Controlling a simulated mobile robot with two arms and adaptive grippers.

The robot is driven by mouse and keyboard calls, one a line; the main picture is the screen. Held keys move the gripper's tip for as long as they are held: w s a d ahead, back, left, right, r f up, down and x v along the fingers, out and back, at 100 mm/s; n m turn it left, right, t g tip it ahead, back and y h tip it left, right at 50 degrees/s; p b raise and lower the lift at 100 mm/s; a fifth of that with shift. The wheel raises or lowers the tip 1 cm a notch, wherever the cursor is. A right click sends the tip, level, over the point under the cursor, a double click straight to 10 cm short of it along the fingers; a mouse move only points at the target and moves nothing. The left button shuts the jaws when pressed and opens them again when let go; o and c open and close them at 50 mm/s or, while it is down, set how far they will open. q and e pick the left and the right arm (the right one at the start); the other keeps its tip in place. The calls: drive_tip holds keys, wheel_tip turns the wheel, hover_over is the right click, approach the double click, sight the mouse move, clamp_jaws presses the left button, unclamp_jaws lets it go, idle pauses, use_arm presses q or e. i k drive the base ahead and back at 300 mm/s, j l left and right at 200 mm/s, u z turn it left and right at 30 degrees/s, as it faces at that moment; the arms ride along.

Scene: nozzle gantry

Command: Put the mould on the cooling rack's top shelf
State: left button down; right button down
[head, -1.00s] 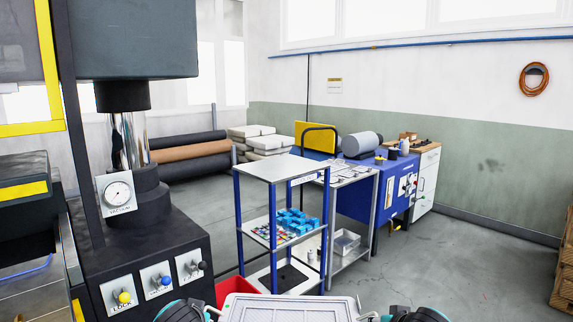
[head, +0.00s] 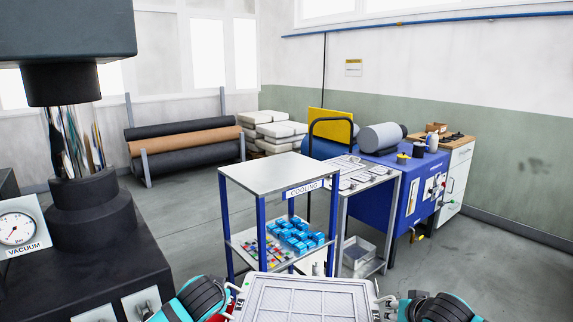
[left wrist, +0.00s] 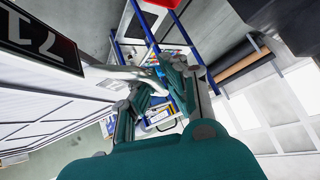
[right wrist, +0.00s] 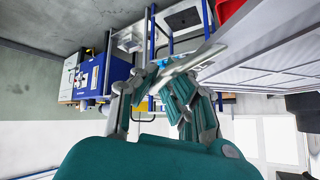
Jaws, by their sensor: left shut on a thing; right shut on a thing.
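The mould (head: 310,300) is a flat, light grey panel with a raised rim and side handles. It is level at the bottom of the head view, before the rack. My left gripper (left wrist: 160,86) is shut on its left handle, and my right gripper (right wrist: 166,84) is shut on its right handle. The mould's near part is cut off in the head view. The cooling rack (head: 262,222) has blue posts and a "COOLING" label. Its top shelf (head: 275,171) is bare and lies beyond the mould, apart from it.
The rack's middle shelf holds several blue blocks (head: 298,234) and small coloured pieces. A black press with a vacuum gauge (head: 18,228) stands close at left. A grey table (head: 365,185) and blue machine (head: 410,185) stand right of the rack. Floor at far right is clear.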

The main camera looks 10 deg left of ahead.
sight(278, 168)
drive_tip(key=i+l, duration=0.15)
drive_tip(key=i, duration=0.3)
drive_tip(key=i+l, duration=0.15)
drive_tip(key=i, duration=0.3)
drive_tip(key=i+l, duration=0.15)
drive_tip(key=i, duration=0.25)
